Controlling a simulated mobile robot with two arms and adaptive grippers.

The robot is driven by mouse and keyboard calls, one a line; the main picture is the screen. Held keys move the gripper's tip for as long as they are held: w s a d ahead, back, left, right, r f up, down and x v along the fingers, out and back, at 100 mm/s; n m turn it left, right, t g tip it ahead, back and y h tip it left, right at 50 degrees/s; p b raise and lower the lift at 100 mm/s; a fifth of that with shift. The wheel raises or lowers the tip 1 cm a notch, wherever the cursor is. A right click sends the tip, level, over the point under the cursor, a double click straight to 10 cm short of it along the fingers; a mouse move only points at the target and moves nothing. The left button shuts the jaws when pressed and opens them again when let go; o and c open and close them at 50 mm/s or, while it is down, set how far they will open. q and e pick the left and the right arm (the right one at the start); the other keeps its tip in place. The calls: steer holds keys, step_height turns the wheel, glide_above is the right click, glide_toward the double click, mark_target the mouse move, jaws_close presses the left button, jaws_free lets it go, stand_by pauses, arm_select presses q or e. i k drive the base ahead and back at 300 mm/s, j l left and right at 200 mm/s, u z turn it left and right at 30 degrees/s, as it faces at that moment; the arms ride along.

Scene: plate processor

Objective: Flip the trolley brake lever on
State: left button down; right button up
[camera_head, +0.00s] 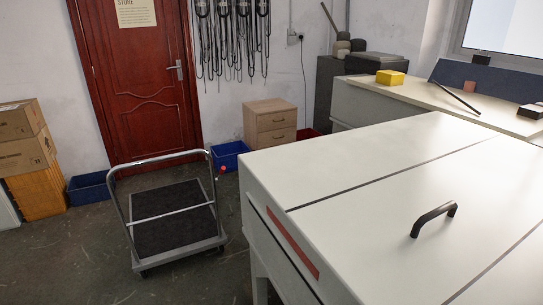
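A trolley (171,212) stands on the floor left of centre, in front of the red door. It has a dark flat platform (168,204) and a grey metal push handle frame (115,190). A small red knob (223,169) shows at its right side, by the frame's right upright; this looks like the brake lever's tip. The lever's exact angle is too small to tell. Neither of my grippers is in view.
A large white plate processor (400,190) with a black handle (433,219) fills the right side. Cardboard boxes (22,138) stand at the left. A blue crate (229,155) and a wooden drawer unit (270,125) stand behind the trolley.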

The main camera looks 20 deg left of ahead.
mark_target(222, 170)
steer(key=i+j+z, duration=0.35)
steer(key=j, duration=0.45)
steer(key=j+z, duration=0.3)
steer(key=j, duration=0.45)
steer(key=j+z, duration=0.35)
steer(key=j, duration=2.75)
steer(key=i+z, duration=0.05)
steer(key=i, duration=0.05)
